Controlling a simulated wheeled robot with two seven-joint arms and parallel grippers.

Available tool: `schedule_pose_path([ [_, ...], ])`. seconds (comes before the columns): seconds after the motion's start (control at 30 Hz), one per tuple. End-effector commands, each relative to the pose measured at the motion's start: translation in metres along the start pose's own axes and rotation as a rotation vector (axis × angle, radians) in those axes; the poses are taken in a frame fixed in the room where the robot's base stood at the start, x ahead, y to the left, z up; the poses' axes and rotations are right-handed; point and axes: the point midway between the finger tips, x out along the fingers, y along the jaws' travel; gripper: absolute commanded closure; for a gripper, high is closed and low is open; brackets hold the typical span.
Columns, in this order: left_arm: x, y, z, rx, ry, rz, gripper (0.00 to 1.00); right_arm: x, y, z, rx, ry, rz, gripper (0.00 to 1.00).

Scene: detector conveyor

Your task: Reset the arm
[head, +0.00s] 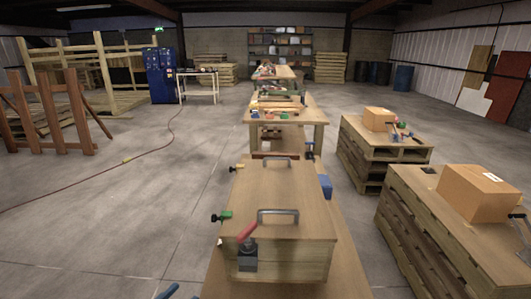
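Neither of my grippers shows in the head view, and no part of my arms can be made out for sure. Straight ahead, a wooden box (262,207) with a flat lid sits on a long wooden bench (345,262). The lid has a metal handle (278,212) near its front and another metal handle (277,160) near its back. A clamp with a red grip (247,231) is at the box's front left.
A green-tipped clamp (223,216) sticks out at the box's left side. Cardboard boxes (475,193) (378,119) stand on stacked pallets at the right. A blue cabinet (161,75) is at the far left. The concrete floor left of the bench is mostly clear, crossed by a red hose (75,183).

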Motion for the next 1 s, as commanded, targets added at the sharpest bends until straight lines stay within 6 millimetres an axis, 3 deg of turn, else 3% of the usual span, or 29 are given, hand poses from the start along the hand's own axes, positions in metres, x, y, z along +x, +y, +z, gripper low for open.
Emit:
schedule_pose_path([
  [0.27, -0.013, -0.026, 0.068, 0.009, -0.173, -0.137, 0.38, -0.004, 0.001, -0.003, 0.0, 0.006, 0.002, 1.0],
  [0.43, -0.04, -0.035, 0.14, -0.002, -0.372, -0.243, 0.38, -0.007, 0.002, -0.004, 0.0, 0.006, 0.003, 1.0],
  [0.57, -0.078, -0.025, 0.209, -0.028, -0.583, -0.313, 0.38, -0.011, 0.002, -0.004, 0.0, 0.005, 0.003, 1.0],
  [0.67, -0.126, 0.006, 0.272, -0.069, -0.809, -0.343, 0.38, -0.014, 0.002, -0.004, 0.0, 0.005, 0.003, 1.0],
  [0.7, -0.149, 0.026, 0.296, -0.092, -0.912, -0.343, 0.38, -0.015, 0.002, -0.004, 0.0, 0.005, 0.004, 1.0],
  [0.8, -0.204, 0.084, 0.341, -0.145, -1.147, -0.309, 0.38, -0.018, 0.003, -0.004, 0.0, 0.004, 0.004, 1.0],
  [0.9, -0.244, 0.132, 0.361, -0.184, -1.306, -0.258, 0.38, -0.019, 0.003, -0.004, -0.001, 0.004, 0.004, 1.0],
  [1.0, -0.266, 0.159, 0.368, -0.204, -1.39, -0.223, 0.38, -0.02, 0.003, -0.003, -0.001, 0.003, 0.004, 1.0],
])
